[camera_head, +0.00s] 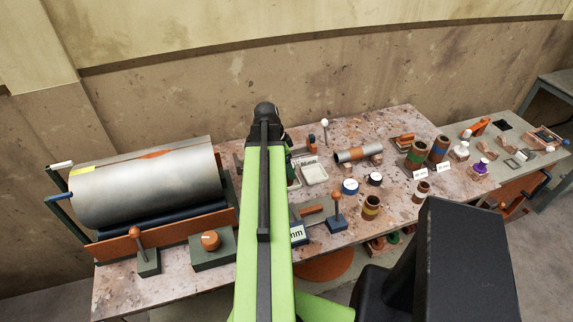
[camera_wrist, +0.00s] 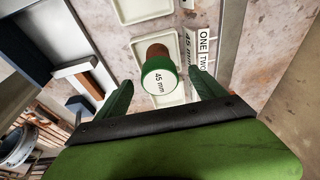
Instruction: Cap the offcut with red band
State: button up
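In the head view my green arm hides most of the gripper. Brown offcuts stand on the bench: one with a green band (camera_head: 417,155), one with a blue band (camera_head: 438,150), one with a yellow band (camera_head: 370,207). I cannot make out a red band.
A large grey roller (camera_head: 148,188) fills the bench's left. A banded pipe (camera_head: 357,154) lies on supports at the back. Blue-sided (camera_head: 350,187) and black-sided (camera_head: 375,179) pieces with white tops stand mid-bench. A knobbed blue block (camera_head: 337,223) is near the front edge.

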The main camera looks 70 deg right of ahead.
jog(key=p+v, duration=1.6)
jog(key=v, duration=0.1)
jog(key=shift+a+r+p, duration=0.2)
jog(key=shift+r+p, duration=0.05)
jog(key=shift+p, duration=0.15)
jog(key=shift+w, duration=0.1)
